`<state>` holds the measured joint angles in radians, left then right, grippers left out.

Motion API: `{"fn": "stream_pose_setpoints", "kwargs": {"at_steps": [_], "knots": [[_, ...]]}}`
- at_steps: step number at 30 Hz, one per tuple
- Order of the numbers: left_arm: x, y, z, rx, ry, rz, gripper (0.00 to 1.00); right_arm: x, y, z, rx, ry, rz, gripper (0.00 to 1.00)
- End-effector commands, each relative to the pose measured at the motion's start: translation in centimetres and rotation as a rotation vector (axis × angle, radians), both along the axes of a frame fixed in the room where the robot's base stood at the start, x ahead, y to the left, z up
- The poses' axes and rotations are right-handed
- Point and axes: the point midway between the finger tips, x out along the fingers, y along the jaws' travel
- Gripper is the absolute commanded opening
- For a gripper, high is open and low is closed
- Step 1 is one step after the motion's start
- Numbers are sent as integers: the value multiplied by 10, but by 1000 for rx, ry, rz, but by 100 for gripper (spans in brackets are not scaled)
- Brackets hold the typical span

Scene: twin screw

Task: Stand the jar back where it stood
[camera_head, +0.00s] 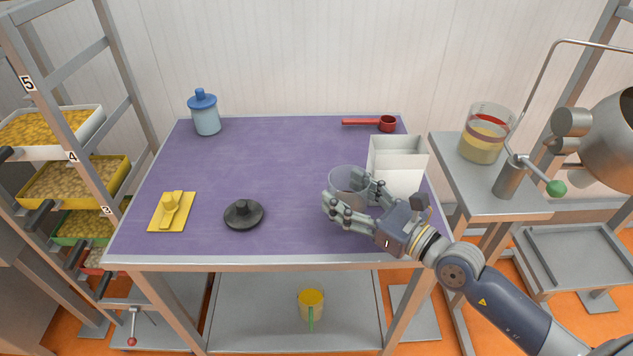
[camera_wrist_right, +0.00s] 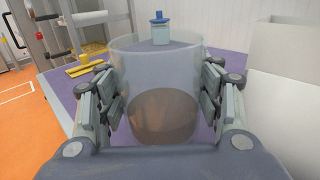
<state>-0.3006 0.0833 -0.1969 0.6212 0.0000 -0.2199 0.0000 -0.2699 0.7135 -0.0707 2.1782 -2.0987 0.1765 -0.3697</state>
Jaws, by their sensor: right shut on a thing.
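A clear, open-topped jar (camera_head: 346,179) is at the right part of the purple table (camera_head: 290,165). My right gripper (camera_head: 350,193) is shut on it, with fingers on both sides of its wall. In the right wrist view the jar (camera_wrist_right: 158,65) looks upright and has a brown round area at its bottom. I cannot tell whether its base touches the table. A black lid with a knob (camera_head: 243,214) lies on the table left of the jar. My left gripper is not in view.
A white divided box (camera_head: 398,143) stands close to the jar's right. A red scoop (camera_head: 385,123) and a blue lidded jar (camera_head: 206,116) are at the back. The table's middle is clear.

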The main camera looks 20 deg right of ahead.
Motion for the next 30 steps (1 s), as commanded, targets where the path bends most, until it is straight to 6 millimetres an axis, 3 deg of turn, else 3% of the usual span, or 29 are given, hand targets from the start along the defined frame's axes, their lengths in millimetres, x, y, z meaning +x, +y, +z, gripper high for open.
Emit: {"fn": "stream_pose_setpoints", "kwargs": {"at_steps": [9, 15, 19, 24, 30], "knots": [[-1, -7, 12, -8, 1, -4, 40, 55, 24, -2, 2, -5, 0, 32], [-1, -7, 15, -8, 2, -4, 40, 79, 35, -6, 1, -4, 0, 32], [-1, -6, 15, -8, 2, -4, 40, 85, 38, -9, -1, -3, 1, 32], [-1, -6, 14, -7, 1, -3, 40, 85, 37, -31, -4, 1, 1, 32], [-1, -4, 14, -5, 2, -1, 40, 85, 37, -43, -2, -3, 0, 32]]}}
